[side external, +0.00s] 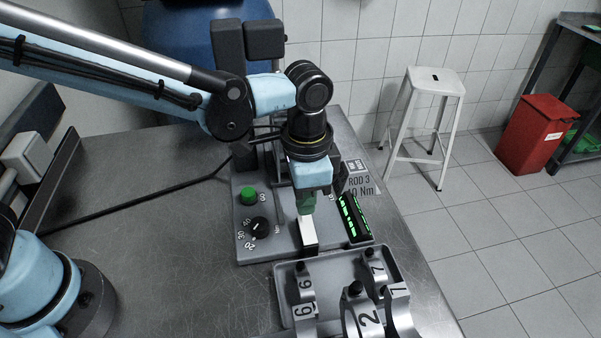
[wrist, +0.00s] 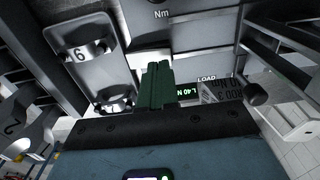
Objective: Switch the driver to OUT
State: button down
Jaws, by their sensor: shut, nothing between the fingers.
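The driver's grey panel (side external: 283,240) lies on the metal bench. A switch with a white top and a dark near end (side external: 308,232) stands between the black dial (side external: 259,228) and the lit green display (side external: 355,218). My gripper (side external: 306,208) points down at the far end of the switch, its green fingers shut and empty. I cannot tell whether the tips touch it.
A green button (side external: 248,195) sits behind the dial. A grey tray (side external: 284,290) with numbered bearing caps, such as cap 2 (side external: 366,318), stands in front of the panel. A ROD 3 sign (side external: 359,182) stands behind the display.

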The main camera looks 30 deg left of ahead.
aim_at(305, 219)
jog(key=shift+f, duration=1.25)
dwell(1.0)
jog(key=shift+r, duration=3.5)
jog(key=shift+a+r, duration=0.15)
jog(key=shift+a, duration=0.2)
jog(key=s+a+r+n+t, duration=0.1)
jog(key=s+a+n+t, duration=0.1)
jog(key=a, duration=0.9)
jog(key=s+a+r+n+t, duration=0.1)
jog(key=s+a+n+t, duration=0.2)
jog(key=a, duration=0.8)
jog(key=n+t, duration=0.2)
jog(key=n, duration=0.2)
jog(key=shift+s, duration=0.15)
